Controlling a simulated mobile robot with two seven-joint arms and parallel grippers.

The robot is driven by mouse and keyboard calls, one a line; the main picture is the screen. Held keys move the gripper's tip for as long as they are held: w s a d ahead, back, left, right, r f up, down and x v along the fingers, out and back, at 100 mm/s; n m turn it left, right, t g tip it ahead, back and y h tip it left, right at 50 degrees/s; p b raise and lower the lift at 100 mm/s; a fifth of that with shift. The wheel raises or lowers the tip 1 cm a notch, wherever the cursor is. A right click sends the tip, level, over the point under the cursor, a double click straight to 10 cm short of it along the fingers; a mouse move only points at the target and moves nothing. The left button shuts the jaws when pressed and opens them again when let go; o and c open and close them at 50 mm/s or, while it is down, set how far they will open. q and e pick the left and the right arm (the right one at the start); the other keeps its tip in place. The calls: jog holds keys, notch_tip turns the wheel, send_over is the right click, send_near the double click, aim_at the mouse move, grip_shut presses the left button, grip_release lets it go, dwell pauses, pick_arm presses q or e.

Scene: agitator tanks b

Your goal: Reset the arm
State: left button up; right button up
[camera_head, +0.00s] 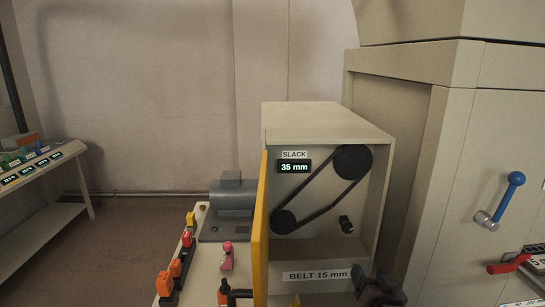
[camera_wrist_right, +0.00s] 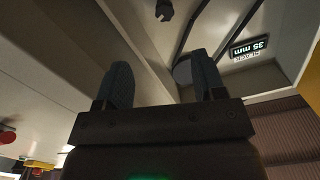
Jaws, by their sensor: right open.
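My right gripper (camera_head: 378,288) is at the lower right of the belt cabinet (camera_head: 325,115) in the head view, in front of its lower edge by the "BELT 15 mm" label (camera_head: 316,275). In the right wrist view its two fingers (camera_wrist_right: 163,80) stand apart with nothing between them. The cabinet is open, its yellow door (camera_head: 260,225) swung out at the left. Inside, a dark belt (camera_head: 318,208) runs over a large upper pulley (camera_head: 352,162) and a smaller lower one (camera_head: 284,221). The slack display (camera_head: 294,167) reads 35 mm. My left gripper is out of view.
A dark knob (camera_head: 346,224) sits inside the cabinet. A grey motor (camera_head: 231,196) and several orange, red and yellow parts are left of the door. A tall beige cabinet with a blue-handled lever (camera_head: 507,196) stands at right. A bench (camera_head: 40,190) stands far left.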

jog(key=s+d+f+n+g, duration=0.1)
jog(key=s+f+g, duration=0.1)
jog(key=s+f, duration=0.4)
jog(key=s+d+f+n+g, duration=0.1)
jog(key=s+f, duration=0.5)
jog(key=s, duration=0.7)
jog(key=s+d+f+n+g, duration=0.1)
jog(key=s+f+g, duration=0.1)
jog(key=s+f, duration=0.3)
jog(key=s, duration=0.4)
jog(key=shift+s+d+f+n+g+h, duration=0.25)
jog(key=shift+s+f+n+g+h, duration=0.05)
jog(key=shift+s+f+h, duration=0.1)
